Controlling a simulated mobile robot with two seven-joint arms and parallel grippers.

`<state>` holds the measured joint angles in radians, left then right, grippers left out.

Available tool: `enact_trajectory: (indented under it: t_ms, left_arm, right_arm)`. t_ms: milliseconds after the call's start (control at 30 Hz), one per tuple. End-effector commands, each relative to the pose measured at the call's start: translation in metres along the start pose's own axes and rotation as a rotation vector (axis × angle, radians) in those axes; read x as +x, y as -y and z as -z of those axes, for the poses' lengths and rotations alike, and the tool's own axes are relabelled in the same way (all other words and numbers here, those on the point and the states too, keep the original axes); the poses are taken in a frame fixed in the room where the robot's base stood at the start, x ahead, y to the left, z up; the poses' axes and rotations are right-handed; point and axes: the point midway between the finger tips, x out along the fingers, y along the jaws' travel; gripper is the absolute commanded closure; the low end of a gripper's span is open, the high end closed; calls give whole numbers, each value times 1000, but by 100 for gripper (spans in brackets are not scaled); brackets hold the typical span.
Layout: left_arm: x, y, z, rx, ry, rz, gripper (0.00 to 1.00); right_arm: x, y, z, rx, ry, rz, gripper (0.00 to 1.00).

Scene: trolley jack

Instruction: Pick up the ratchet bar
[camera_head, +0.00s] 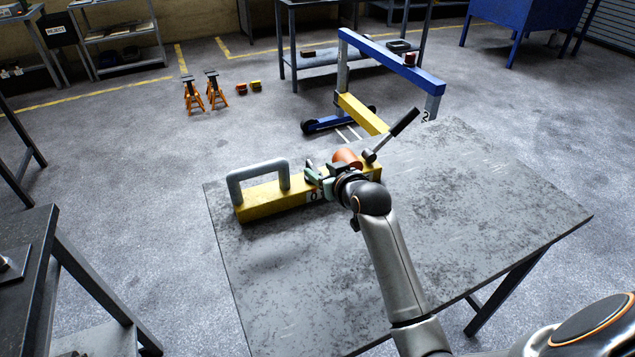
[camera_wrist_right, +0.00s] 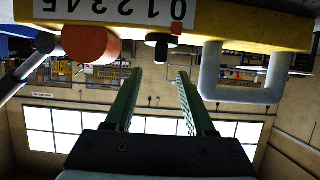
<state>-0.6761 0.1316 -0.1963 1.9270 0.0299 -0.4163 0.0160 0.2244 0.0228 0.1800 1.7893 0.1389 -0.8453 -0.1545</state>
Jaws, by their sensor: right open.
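The ratchet bar (camera_head: 393,134), a slim grey lever with a black grip, slants up and right from the right end of a yellow jack (camera_head: 268,200) on the table. In the right wrist view a grey bar (camera_wrist_right: 22,68) shows at the left edge, beside the jack's orange cylinder (camera_wrist_right: 90,44). My right gripper (camera_head: 313,178) is at the middle of the jack, left of the bar. In the right wrist view its green fingers (camera_wrist_right: 158,74) are apart with nothing between them. I cannot tell whether they touch the jack. My left gripper is out of view.
The jack has a grey U-shaped handle (camera_head: 259,171) on its left and a number scale (camera_wrist_right: 110,10). The grey table (camera_head: 480,220) is clear to the right and front. A blue and yellow hoist (camera_head: 385,62) stands behind it. Orange stands (camera_head: 204,92) are on the floor.

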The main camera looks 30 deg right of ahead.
Motion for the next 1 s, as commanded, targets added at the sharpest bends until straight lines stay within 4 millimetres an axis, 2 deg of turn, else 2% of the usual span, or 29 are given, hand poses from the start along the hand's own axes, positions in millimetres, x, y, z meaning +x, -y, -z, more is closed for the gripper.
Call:
enact_trajectory:
  t_ms: [167,500,833,867,1000]
  left_arm:
    - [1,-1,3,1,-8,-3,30]
    - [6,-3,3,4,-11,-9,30]
    - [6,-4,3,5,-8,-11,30]
    - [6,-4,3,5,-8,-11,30]
    - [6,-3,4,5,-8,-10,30]
  right_arm:
    - [9,0,-1,0,0,0,45]
    - [49,-1,-5,0,-1,0,45]
    - [55,-1,-5,0,0,-1,45]
    - [55,-1,-5,0,0,-1,46]
    - [55,-1,-5,0,0,-1,62]
